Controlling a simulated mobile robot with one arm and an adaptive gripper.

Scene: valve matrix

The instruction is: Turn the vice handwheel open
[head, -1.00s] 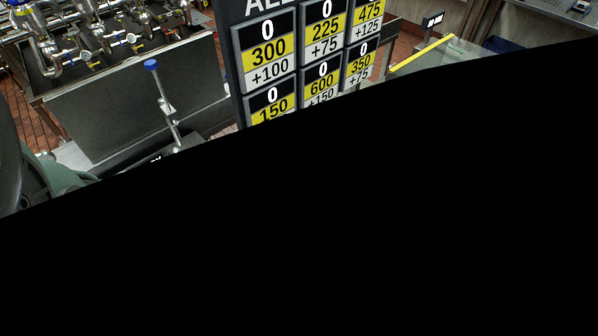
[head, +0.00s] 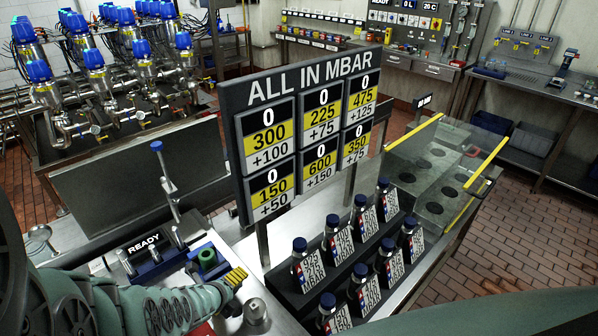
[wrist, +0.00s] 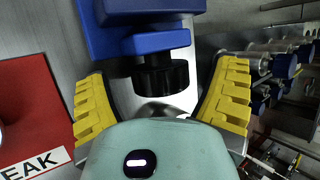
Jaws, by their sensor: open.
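The vice shows in the wrist view as blue blocks (wrist: 155,42) on a grey metal base. A black ribbed handwheel (wrist: 162,79) sticks out of it toward me. My gripper (wrist: 165,88) is open, with one yellow finger on each side of the handwheel and visible gaps between. I cannot make out the handwheel in the head view.
A red plate (wrist: 30,105) lies left in the wrist view. A black stepped rack (head: 290,275) of labelled bottles stands right of my gripper, under the number board (head: 300,85). A metal knob (head: 255,310) stands close by. Blue-topped valves (head: 95,60) fill the back left.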

